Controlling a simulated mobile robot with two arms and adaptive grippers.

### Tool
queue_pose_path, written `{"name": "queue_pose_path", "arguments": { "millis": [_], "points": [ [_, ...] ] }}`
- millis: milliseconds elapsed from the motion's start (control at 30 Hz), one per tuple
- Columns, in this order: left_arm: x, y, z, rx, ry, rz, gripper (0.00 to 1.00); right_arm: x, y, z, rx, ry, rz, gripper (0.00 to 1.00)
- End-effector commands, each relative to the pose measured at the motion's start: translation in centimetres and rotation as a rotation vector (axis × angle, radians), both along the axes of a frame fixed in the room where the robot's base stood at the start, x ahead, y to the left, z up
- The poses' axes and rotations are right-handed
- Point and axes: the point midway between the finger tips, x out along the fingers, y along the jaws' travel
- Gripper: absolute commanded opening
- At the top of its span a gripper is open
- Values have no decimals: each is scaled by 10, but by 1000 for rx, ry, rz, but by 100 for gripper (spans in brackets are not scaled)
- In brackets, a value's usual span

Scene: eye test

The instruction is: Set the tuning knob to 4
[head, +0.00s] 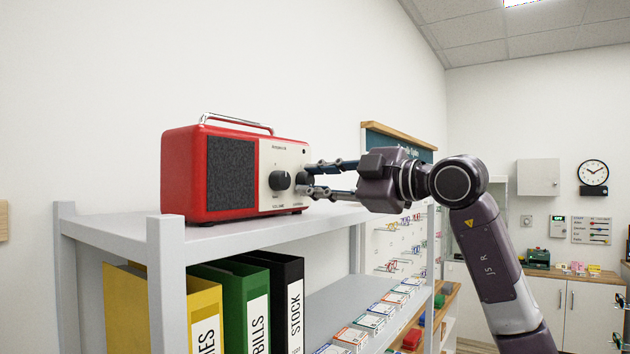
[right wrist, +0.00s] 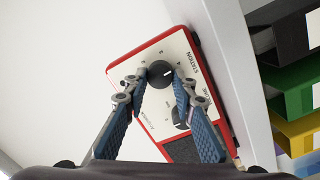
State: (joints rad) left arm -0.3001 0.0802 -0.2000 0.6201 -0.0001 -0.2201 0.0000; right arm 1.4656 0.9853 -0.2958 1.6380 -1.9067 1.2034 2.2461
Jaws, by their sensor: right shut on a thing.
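A red radio (head: 182,165) with a cream front stands on top of the grey shelf (head: 130,228). Its front carries two black knobs. The knob by the word STATION (right wrist: 159,76) sits between the fingertips of my right gripper (head: 308,180), which is shut on it. In the head view the fingers partly hide this knob. The other knob (head: 279,180) is free; it also shows in the right wrist view (right wrist: 181,117), partly behind a finger. My left gripper is not in view.
Yellow, green and black binders (head: 244,305) stand on the shelf level below the radio. Small labelled boxes (head: 351,337) line the shelf to their right. A pegboard (head: 403,245) hangs behind my right arm. The shelf top left of the radio is bare.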

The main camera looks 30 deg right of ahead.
Motion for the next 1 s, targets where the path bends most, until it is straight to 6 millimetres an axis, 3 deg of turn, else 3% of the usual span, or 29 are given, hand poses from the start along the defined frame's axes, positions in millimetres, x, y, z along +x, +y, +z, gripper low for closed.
{"name": "queue_pose_path", "arguments": {
  "millis": [333,367,500,833,1000],
  "points": [
    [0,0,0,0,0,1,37,0,0,-1,1,3,-1,0],
    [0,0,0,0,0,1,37,0,0,-1,1,4,0,26],
    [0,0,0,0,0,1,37,0,0,-1,1,3,-1,41],
    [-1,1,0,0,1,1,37,-2,-1,-1,1,2,0,42],
    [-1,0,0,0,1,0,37,-22,-8,0,0,-1,-3,42]
  ]
}}
